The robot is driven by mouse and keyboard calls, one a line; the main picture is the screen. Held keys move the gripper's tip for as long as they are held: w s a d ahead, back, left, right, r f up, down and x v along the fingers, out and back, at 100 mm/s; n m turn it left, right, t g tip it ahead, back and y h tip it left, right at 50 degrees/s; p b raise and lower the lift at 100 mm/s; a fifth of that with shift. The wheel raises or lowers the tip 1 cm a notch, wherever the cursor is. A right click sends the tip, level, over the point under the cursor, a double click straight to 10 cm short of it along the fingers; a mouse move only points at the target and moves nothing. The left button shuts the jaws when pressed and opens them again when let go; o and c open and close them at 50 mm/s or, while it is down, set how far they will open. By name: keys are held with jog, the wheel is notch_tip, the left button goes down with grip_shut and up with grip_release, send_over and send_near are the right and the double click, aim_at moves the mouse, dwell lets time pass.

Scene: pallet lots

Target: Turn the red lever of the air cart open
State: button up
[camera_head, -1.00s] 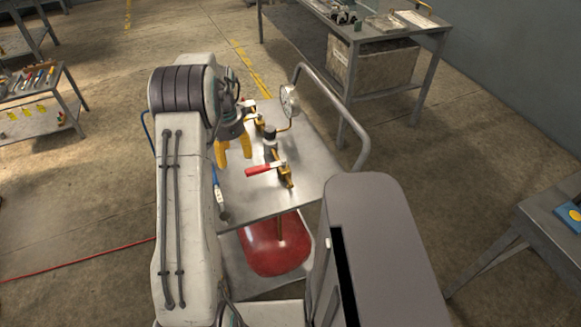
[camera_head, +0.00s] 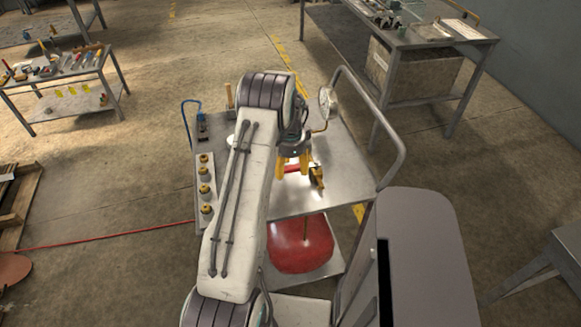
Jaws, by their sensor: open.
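The air cart (camera_head: 350,160) is a grey metal cart with a tubular handle on its right side. The red lever (camera_head: 291,169) shows as a short red piece on its top, left of a brass valve body (camera_head: 317,179). My gripper (camera_head: 293,165) is open, with yellow fingers pointing down over the lever. The lever's red shows between the two fingers. I cannot tell whether they touch it. My arm and gripper hide the other fittings near the lever.
A pressure gauge (camera_head: 326,103) stands at the cart's back edge. A red tank (camera_head: 301,246) sits on the lower shelf. Yellow-topped fittings (camera_head: 205,189) line the cart's left side. A tool table (camera_head: 66,72) stands left, a workbench (camera_head: 420,45) behind right.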

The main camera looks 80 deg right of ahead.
jog(key=shift+o, duration=0.2)
jog(key=shift+f, duration=0.15)
grip_shut()
dwell(0.4)
